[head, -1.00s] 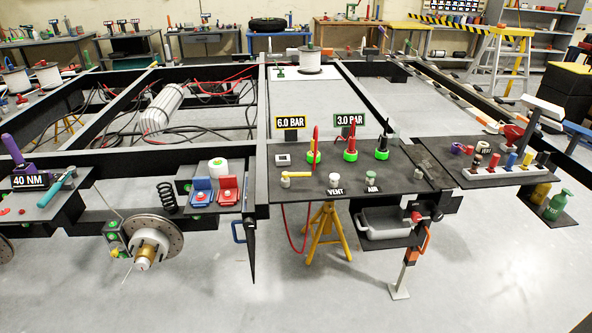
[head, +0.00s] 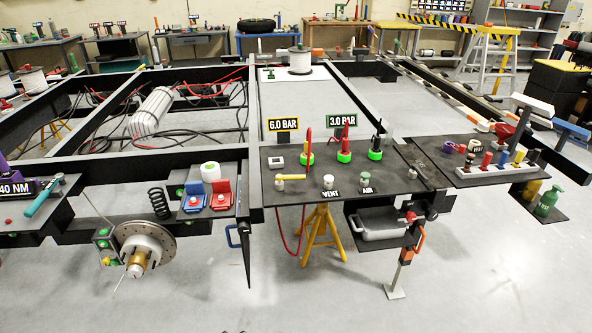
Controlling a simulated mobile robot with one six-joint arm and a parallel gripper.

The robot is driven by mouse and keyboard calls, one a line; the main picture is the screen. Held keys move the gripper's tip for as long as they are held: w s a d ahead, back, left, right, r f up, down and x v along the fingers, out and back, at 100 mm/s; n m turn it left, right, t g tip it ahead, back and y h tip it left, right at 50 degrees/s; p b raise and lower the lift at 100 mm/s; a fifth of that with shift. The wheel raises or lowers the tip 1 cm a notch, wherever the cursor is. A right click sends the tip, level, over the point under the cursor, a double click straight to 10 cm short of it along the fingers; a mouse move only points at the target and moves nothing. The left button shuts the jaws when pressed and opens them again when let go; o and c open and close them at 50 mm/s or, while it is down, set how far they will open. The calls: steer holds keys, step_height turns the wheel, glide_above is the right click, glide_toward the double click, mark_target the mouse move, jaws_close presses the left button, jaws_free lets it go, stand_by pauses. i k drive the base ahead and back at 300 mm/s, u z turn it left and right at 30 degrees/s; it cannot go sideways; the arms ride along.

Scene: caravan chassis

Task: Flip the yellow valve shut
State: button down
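The yellow valve shows as a small yellow lever (head: 291,177) on a pale, round body (head: 279,184), at the front left of a dark panel (head: 308,195). The lever lies roughly level and points to the right in the picture. Beside it stand a pale knob at a VENT label (head: 330,194) and a green-topped knob at an AIR label (head: 365,190). Behind it are the 6.0 BAR sign (head: 283,124) and the 3.0 BAR sign (head: 341,121). My gripper is not in view.
The panel sits on the black chassis frame. A yellow stand (head: 322,232) and a grey tray (head: 379,225) are below it. A brake disc (head: 150,246) juts out at left. A jack leg (head: 396,280) reaches the floor. The floor in front (head: 310,300) is clear.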

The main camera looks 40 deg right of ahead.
mark_target(292, 177)
steer(key=z, duration=0.1)
steer(key=i, duration=1)
steer(key=u, duration=0.1)
